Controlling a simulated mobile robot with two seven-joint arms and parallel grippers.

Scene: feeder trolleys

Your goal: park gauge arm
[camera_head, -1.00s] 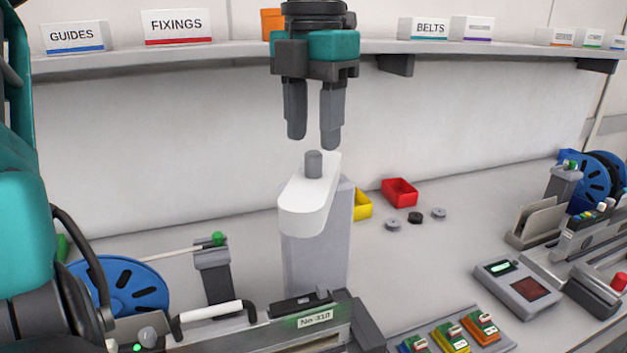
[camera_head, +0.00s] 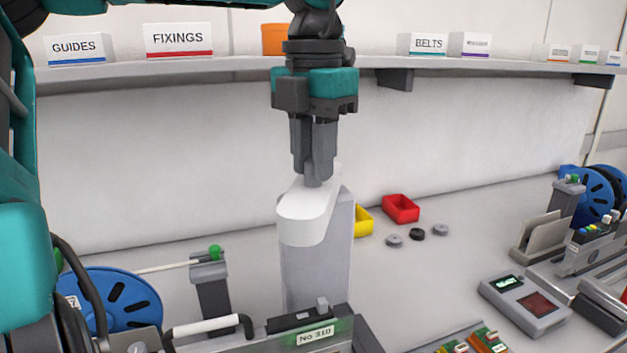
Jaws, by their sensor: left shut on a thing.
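The gauge arm (camera_head: 308,219) is a white, rounded bar lying on top of a grey upright post (camera_head: 317,268) in the middle of the camera_head view. A grey knob stands up from the arm's far part. My left gripper (camera_head: 314,178) points straight down over the arm and is shut on the knob, which its fingers mostly hide. My right gripper is not in view.
A feeder labelled No 310 (camera_head: 315,336) stands in front of the post, with a blue reel (camera_head: 115,298) at left. Red (camera_head: 401,209) and yellow (camera_head: 362,221) bins and several small discs lie behind right. A shelf (camera_head: 220,70) with labelled boxes runs behind the gripper.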

